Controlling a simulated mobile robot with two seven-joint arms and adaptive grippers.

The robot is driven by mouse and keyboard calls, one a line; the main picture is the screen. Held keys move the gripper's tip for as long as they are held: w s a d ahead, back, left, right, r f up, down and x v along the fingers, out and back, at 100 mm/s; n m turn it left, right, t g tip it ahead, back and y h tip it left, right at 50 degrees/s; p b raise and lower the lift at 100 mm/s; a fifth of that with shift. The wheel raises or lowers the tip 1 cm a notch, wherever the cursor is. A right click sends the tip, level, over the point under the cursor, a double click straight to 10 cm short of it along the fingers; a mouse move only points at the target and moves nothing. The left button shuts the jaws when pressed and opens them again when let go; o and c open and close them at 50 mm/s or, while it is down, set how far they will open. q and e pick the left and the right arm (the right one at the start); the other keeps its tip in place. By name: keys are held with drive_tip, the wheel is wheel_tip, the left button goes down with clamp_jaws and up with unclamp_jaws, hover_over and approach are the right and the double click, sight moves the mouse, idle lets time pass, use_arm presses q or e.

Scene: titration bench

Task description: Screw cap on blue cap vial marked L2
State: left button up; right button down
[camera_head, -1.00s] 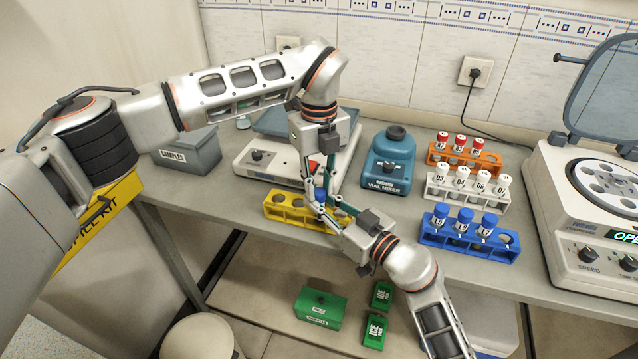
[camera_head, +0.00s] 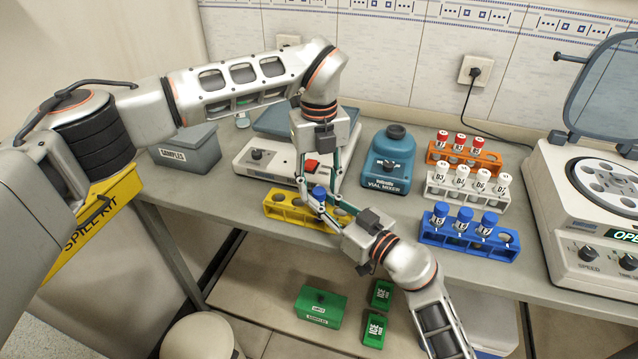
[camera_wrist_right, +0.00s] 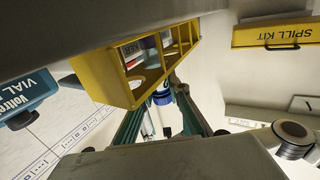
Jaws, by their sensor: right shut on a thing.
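A vial with a blue cap (camera_head: 319,193) stands roughly upright at the yellow rack (camera_head: 272,211), with the cap on its top. My right gripper (camera_head: 322,208) reaches in from the lower right and is shut on the vial below the cap. The right wrist view shows the blue cap (camera_wrist_right: 162,97) between the fingers, in front of the yellow rack (camera_wrist_right: 115,80). The vial's mark cannot be read. My left gripper (camera_head: 321,186) points down over the cap, its fingers spread apart on either side. The fingers partly hide the vial and rack.
A blue rack (camera_head: 455,243) with blue-capped vials, a white rack (camera_head: 465,192) and an orange rack (camera_head: 490,163) stand to the right. The vial mixer (camera_head: 388,170) and a balance (camera_head: 258,165) stand behind. The centrifuge (camera_head: 590,210) is at far right.

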use_arm(q)
wheel_tip(320, 180, up, 12)
idle(0.5)
use_arm(e)
drive_tip(key=c, duration=1.8)
unclamp_jaws()
drive_tip(key=shift+c, duration=0.2)
drive_tip(key=v, duration=1.2)
drive_tip(key=shift+d, duration=0.1)
use_arm(q)
drive_tip(key=shift+s+d+f, duration=0.1)
use_arm(e)
drive_tip(key=shift+d, duration=0.1)
